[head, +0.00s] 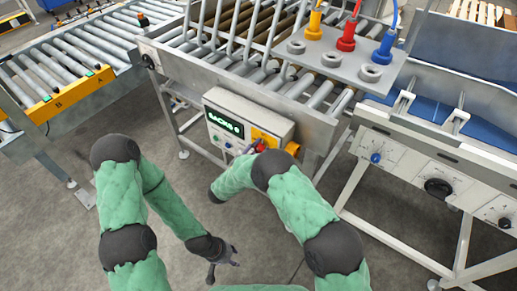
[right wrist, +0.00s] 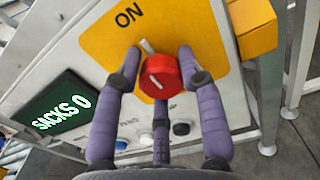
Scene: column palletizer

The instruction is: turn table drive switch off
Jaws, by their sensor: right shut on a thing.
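The red rotary switch (right wrist: 168,77) sits on a yellow plate (right wrist: 195,32) marked ON, on the front of the control box (head: 222,108). A white line shows on its face and a light mark on the plate beside it, toward the ON label. My right gripper (head: 252,148) is at the switch; in the right wrist view its purple fingers (right wrist: 160,85) are closed around the red knob. In the head view the fingers hide part of the switch. My left gripper (head: 225,262) hangs low over the floor, empty, with its fingers apart.
The box's green display (right wrist: 62,110) reads SACKS 0, with several small buttons below. A roller conveyor (head: 225,65) stands behind the box. Yellow, red and blue handles (head: 345,35) stand at the top. A panel with knobs (head: 430,175) is at right. Floor at lower left is clear.

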